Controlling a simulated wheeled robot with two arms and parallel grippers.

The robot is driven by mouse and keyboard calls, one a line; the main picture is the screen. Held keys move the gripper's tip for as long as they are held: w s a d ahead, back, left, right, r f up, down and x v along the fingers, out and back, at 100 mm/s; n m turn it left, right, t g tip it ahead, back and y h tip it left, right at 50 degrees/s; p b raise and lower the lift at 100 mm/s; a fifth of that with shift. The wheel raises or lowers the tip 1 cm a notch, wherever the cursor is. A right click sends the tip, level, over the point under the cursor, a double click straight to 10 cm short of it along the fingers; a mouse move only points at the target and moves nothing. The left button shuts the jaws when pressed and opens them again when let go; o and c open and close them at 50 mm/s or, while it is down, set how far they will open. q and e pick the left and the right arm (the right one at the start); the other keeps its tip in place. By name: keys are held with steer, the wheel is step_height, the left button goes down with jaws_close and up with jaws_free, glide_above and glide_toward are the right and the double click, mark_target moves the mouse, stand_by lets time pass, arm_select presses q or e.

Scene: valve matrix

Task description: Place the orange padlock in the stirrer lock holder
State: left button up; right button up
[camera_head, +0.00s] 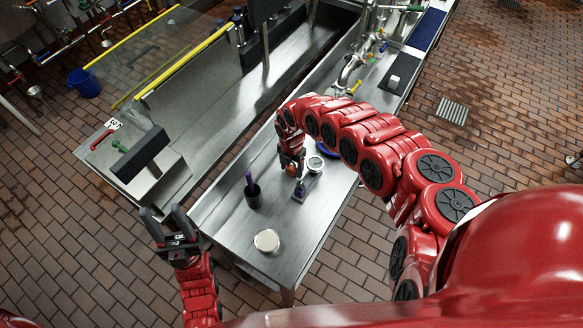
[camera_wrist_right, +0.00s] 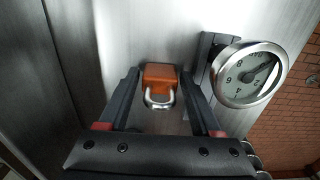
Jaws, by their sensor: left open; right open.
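The orange padlock (camera_wrist_right: 159,76) lies between the fingers of my right gripper (camera_wrist_right: 160,82) in the right wrist view, its silver shackle toward the camera. The fingers stand on both sides of it and are open, with a gap showing. In the head view, my right gripper (camera_head: 291,161) points down over the steel table, and a bit of the orange padlock (camera_head: 291,169) shows below it. My left gripper (camera_head: 172,228) is open and empty, beyond the table's left edge. I cannot tell which thing is the stirrer lock holder.
A round gauge (camera_wrist_right: 248,75) stands close right of the padlock. On the steel table (camera_head: 305,232) are a dark cup with a purple stick (camera_head: 252,192), a purple-topped item (camera_head: 299,191) and a round pale-topped item (camera_head: 266,241). The table's front right is clear.

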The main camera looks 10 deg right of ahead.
jaws_close()
stand_by(0.3)
step_height(320, 180, up, 9)
steer(key=shift+w+f+b, duration=0.1)
steer(key=shift+w+b, duration=0.05)
steer(key=shift+b, duration=0.7)
steer(key=shift+r, duration=0.55)
steer(key=shift+w+r+m+b, duration=0.1)
steer(key=shift+w+m+b, duration=0.1)
steer(key=shift+m+b, duration=0.5)
steer(key=w+d+r+m+b, duration=0.2)
steer(key=r+m+b, duration=0.2)
steer(key=m, duration=0.8)
steer(key=w+d+r+m+b, duration=0.2)
steer(key=m+b, duration=0.4)
steer(key=m, duration=0.7)
step_height(320, 180, up, 3)
steer(key=shift+w+d+f+m, duration=0.2)
steer(key=shift+w+m, duration=0.1)
steer(key=shift+w, duration=0.5)
